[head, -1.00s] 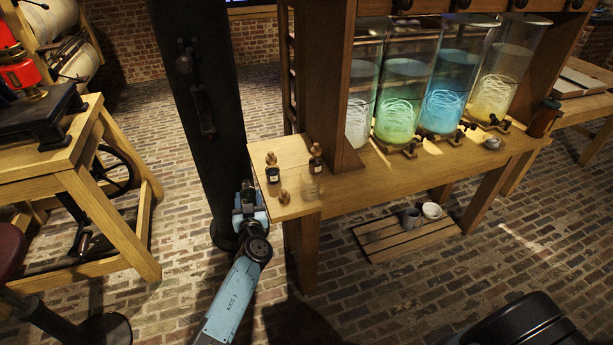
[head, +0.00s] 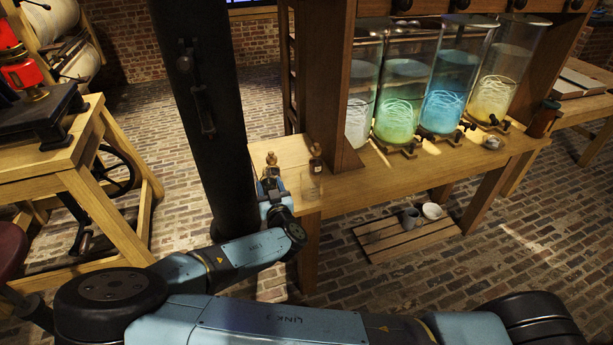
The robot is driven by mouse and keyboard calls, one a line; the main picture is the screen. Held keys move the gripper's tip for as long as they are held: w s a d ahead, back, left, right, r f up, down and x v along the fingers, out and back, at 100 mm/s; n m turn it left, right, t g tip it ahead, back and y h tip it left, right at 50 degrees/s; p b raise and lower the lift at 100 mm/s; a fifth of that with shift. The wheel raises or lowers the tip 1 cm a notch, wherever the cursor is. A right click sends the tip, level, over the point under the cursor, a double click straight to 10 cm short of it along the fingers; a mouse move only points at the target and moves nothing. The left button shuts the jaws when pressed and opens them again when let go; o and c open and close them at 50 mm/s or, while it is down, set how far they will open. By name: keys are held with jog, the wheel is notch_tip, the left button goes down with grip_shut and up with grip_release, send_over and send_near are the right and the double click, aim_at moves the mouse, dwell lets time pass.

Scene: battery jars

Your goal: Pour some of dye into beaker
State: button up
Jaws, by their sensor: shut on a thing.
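My gripper (head: 270,178) is at the left end of the wooden bench. It is shut on a small dark bottle (head: 269,173), which is mostly hidden by the jaws, so its tilt and contents cannot be told. A corked bottle (head: 271,158) stands just behind the gripper, its lower part covered. Another small dark bottle with a stopper and a pale label (head: 315,160) stands to the right, by the wooden post. A faint clear glass beaker (head: 310,187) stands near the bench's front edge, right of my gripper.
The bench (head: 345,188) carries tall glass jars with green (head: 397,112), blue (head: 444,105) and yellow (head: 492,98) liquid farther right. A thick wooden post (head: 328,90) rises behind the beaker. A dark column (head: 205,110) stands close left of the gripper.

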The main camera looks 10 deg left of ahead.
aim_at(310, 185)
jog(key=shift+w+d+r, duration=0.1)
jog(key=shift+d+r, duration=0.35)
jog(key=shift+d, duration=0.45)
jog(key=shift+w+d+r, duration=0.1)
jog(key=shift+d+r, duration=0.35)
jog(key=shift+d, duration=0.4)
jog(key=shift+w+d, duration=0.1)
jog(key=shift+w+d+r+m+p, duration=0.3)
jog(key=shift+d+m+p, duration=0.2)
jog(key=shift+m, duration=2.05)
jog(key=shift+w+d+r+m+p, duration=0.25)
jog(key=shift+d+r+m+p, duration=0.25)
jog(key=shift+m, duration=2)
jog(key=shift+w+d+r+m+p, duration=0.25)
jog(key=shift+d+m+p, duration=0.25)
jog(key=shift+m, duration=2.05)
